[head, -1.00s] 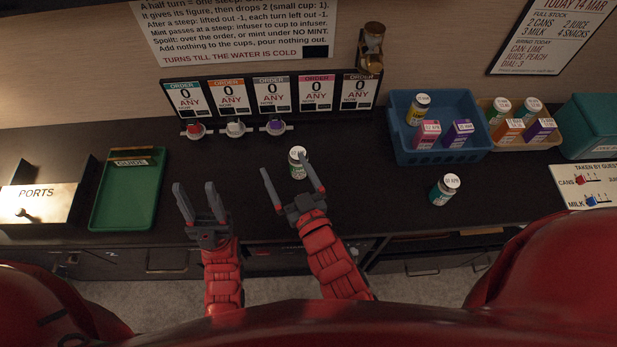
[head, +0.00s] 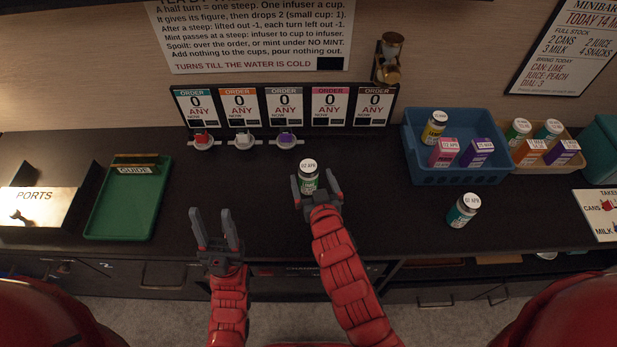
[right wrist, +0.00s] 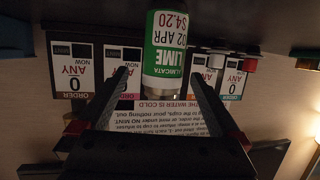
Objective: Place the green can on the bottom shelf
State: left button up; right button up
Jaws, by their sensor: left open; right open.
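The green can (head: 308,180) stands upright on the dark counter, with a white lid marked 02 APR. In the right wrist view the green can (right wrist: 169,52) shows a LIME label, just beyond the fingertips. My right gripper (head: 316,184) is open, with its fingers on either side of the can or just short of it; contact cannot be told. My left gripper (head: 211,216) is open and empty over the counter's front, left of the can. An opening under the counter's front edge (head: 455,262) shows part of a low shelf; its inside is mostly hidden.
A blue crate (head: 465,178) holds a can and cartons. A tan tray (head: 568,166) with more items stands right of it. Another can (head: 463,210) stands on the counter at right. A green tray (head: 125,215) lies at left. Small cups (head: 203,141) line the back.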

jog(key=shift+w+a+f, duration=0.15)
jog(key=shift+w, duration=0.55)
jog(key=shift+w+a+f+p, duration=0.15)
jog(key=shift+w+p, duration=0.4)
jog(key=shift+w, duration=0.05)
jog(key=p+x, duration=0.1)
jog(key=x, duration=0.2)
jog(key=shift+a, duration=0.2)
jog(key=shift+w+f, duration=0.15)
jog(key=shift+w, duration=0.15)
grip_shut()
